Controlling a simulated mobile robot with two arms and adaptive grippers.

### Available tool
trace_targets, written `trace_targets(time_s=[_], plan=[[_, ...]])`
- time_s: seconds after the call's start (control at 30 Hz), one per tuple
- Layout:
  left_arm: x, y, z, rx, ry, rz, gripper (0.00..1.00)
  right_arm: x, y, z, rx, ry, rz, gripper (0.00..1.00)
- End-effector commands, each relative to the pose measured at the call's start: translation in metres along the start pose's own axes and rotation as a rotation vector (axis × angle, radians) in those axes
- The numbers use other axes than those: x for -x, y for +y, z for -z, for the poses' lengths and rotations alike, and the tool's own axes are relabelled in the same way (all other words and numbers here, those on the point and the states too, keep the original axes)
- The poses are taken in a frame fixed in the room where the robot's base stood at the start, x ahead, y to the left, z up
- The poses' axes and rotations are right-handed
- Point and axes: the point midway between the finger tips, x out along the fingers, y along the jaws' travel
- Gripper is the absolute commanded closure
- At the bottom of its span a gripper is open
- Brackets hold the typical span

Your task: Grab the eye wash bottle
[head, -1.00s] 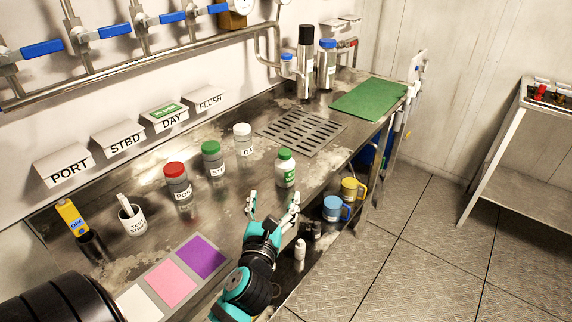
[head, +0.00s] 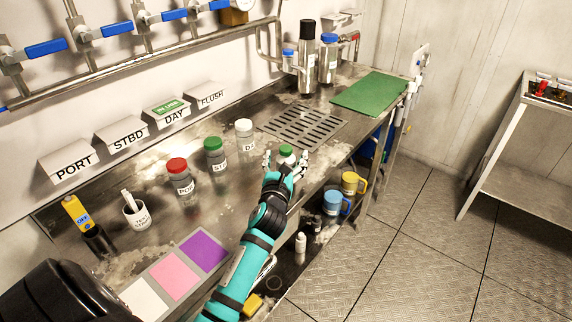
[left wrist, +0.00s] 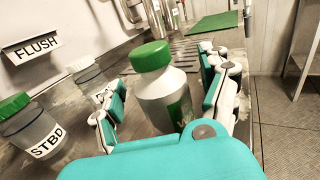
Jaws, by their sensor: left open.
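The eye wash bottle is white with a green cap (head: 286,151) and stands upright on the steel counter. In the left wrist view the bottle (left wrist: 168,98) shows its shoulder and part of a green label. My left gripper (head: 286,157) is open, with one finger on each side of the bottle. In the left wrist view the left finger looks close to the bottle and the right one has a small gap; contact cannot be told. In the head view my gripper hides the lower bottle. My right gripper is not in view.
A green-capped STBD jar (head: 215,154), a red-capped jar (head: 180,177) and a white-capped jar (head: 244,138) stand to the left. A drain grate (head: 303,125) and green mat (head: 368,96) lie behind. Blue (head: 334,203) and yellow (head: 352,183) mugs sit below the counter edge.

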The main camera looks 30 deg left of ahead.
Motion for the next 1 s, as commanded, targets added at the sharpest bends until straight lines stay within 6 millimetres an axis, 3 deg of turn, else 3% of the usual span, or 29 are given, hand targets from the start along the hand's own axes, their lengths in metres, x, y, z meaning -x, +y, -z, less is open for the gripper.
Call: trace_targets(time_s=[0.23,0.77,1.0], plan=[[-0.0024,-0.0001,0.0003,0.0,0.0,0.0,0.22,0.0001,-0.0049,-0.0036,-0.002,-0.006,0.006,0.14],[-0.0022,-0.0001,0.0002,-0.001,0.0,0.0,0.9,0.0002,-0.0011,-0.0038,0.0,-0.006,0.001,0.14],[-0.0023,-0.0002,-0.0014,-0.001,-0.002,0.001,0.91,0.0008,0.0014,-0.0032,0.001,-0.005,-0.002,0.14]])
